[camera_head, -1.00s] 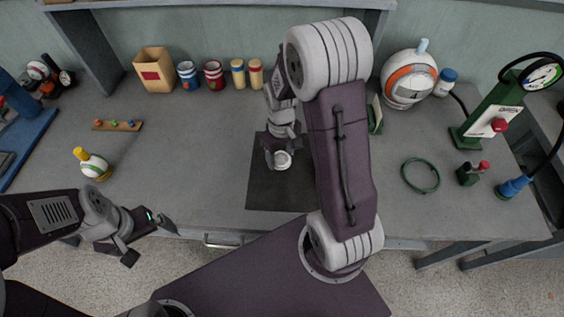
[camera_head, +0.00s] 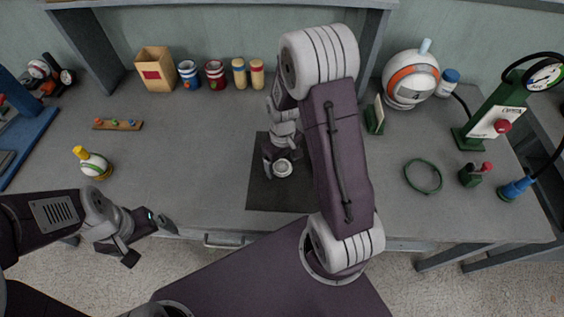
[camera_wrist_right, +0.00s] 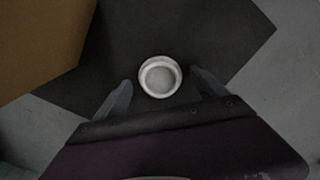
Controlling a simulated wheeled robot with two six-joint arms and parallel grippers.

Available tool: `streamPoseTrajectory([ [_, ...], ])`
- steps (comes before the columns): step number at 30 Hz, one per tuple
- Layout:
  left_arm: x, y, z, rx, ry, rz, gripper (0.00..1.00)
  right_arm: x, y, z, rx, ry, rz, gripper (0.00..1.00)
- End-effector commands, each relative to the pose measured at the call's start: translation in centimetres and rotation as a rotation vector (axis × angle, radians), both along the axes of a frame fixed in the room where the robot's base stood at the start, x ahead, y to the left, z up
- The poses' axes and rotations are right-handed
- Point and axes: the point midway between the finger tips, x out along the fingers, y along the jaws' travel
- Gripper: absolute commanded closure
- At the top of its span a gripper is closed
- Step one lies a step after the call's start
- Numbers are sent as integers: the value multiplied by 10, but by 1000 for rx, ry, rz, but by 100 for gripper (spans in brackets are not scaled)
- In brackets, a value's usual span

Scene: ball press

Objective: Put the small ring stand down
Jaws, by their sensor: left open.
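The small ring stand (camera_head: 283,169), a pale round ring, is on the dark mat (camera_head: 262,195) in the head view. In the right wrist view the ring stand (camera_wrist_right: 160,77) lies between the two fingertips, with a gap on each side. My right gripper (camera_wrist_right: 160,88) is open around it without visible contact; in the head view the right gripper (camera_head: 282,160) is over the mat, partly hiding the ring's far side. My left gripper (camera_head: 149,241) is open and empty in front of the bench's front edge, at the lower left.
A white-green bottle with yellow cap (camera_head: 93,163) stands left. Several canisters and a tan box (camera_head: 156,68) line the back. Right are a round orange-banded vessel (camera_head: 410,78), a green cable loop (camera_head: 423,176) and a green gauge stand (camera_head: 490,120).

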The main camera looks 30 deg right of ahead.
Motion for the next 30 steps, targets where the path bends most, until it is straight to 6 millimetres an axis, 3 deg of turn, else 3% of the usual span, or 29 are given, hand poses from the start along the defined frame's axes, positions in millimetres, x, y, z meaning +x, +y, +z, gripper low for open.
streamPoseTrajectory([
  [4, 0, 0, 2, 0, 0, 0, 0, 0, 0, 3, 0, -1, 0, 18],
  [7, 0, 0, 5, 0, 0, 0, 0, 1, 0, 15, 0, -3, 0, 18],
  [15, 0, 0, 18, 0, 0, 0, 0, 2, -1, 86, -1, -6, 0, 18],
  [21, 0, 0, 23, 0, 0, 0, 0, 1, -1, 118, 0, -3, 0, 18],
  [27, 0, 0, 23, 0, 0, 0, 0, -1, 0, 124, 0, 0, -2, 18],
  [30, 0, 0, 23, 0, 0, 0, 0, -19, 15, 121, 2, -21, -50, 18],
])
